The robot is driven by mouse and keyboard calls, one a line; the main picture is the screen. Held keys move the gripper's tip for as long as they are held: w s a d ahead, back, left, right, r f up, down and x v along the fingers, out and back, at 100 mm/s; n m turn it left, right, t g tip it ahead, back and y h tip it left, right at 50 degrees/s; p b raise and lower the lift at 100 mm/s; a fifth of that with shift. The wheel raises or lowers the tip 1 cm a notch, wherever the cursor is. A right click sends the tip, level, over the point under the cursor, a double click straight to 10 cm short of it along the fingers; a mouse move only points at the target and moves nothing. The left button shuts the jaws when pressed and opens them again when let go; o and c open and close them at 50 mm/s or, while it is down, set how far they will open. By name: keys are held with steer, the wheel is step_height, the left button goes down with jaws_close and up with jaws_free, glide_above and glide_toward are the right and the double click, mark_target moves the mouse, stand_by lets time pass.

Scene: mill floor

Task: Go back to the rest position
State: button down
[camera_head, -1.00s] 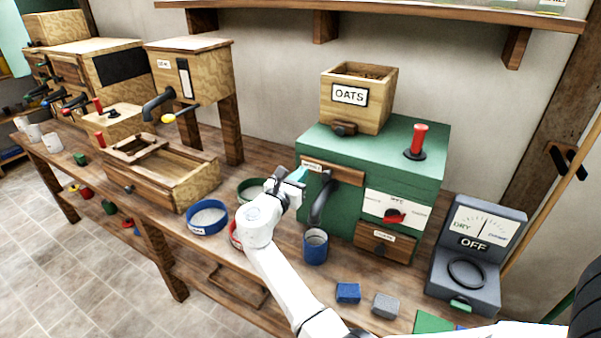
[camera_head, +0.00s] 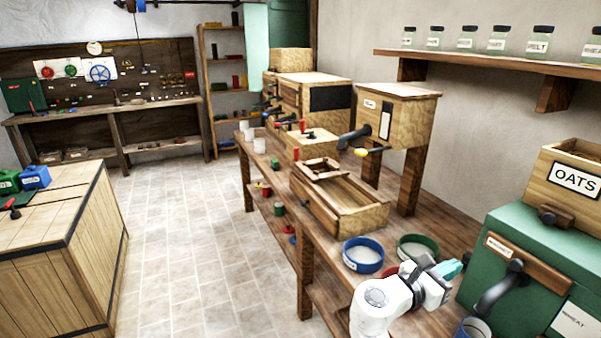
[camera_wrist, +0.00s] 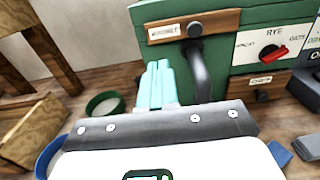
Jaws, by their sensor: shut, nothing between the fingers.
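My gripper (camera_head: 455,268) is white and grey with teal fingers, low at the right of the head view. The fingers are closed together and empty. They point toward the front of the green mill (camera_head: 517,250), beside its dark curved handle (camera_head: 497,287). In the wrist view the teal fingers (camera_wrist: 157,85) stand upright and together, in front of the green mill and left of the handle (camera_wrist: 196,75). I cannot tell whether they touch the mill. No marked rest position shows.
A blue-rimmed bowl (camera_head: 363,256) and a green-rimmed bowl (camera_head: 418,244) stand close left of my gripper, with a red one partly hidden. A blue cup (camera_head: 474,329) stands below the handle. Open tiled floor (camera_head: 200,230) lies left of the bench.

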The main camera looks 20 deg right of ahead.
steer(key=s+a+f+m+y, duration=0.4)
steer(key=s+f+m+y, duration=0.15)
steer(key=s+f, duration=0.25)
steer(key=s+a+f+m+y, duration=0.35)
steer(key=s+f+m, duration=0.3)
steer(key=f, duration=0.25)
steer(key=s+a+f+m+y, duration=0.3)
steer(key=s+a+m+y, duration=0.4)
steer(key=s+a, duration=0.4)
steer(key=a+y, duration=0.1)
steer(key=a, duration=0.2)
steer(key=shift+s+a+f+y, duration=0.15)
steer(key=shift+s+f+y, duration=0.05)
steer(key=shift+f+y, duration=0.2)
